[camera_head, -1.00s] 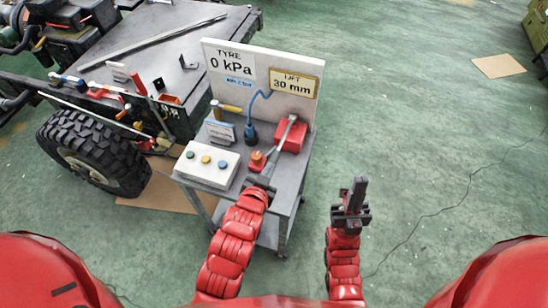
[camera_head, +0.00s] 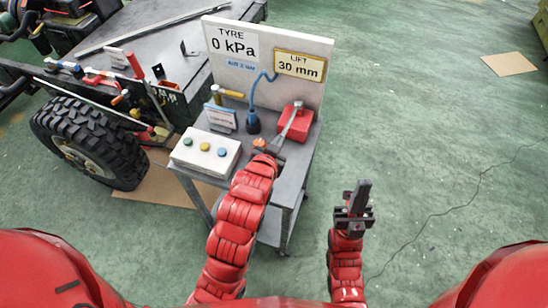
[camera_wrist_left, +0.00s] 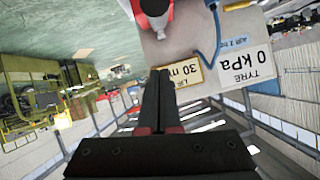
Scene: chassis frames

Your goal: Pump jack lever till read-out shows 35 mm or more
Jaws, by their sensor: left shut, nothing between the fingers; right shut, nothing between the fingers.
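The red jack (camera_head: 293,126) stands at the right of the grey cart top, with its grey lever (camera_head: 291,118) slanting down toward the front. The lift read-out (camera_head: 299,66) on the white board shows 30 mm. My left gripper (camera_head: 275,144) is shut and empty at the lever's lower end; whether it touches the lever I cannot tell. In the left wrist view its fingers (camera_wrist_left: 159,90) are together, with the red jack (camera_wrist_left: 150,22) ahead at the top. My right gripper (camera_head: 361,190) is shut and empty, upright over the floor right of the cart.
A white box with three coloured buttons (camera_head: 190,157), a small sign (camera_head: 222,117) and a blue-cabled part (camera_head: 253,122) share the cart top (camera_head: 237,175). The tyre panel (camera_head: 231,45) shows 0 kPa. A wheel (camera_head: 90,147) stands left.

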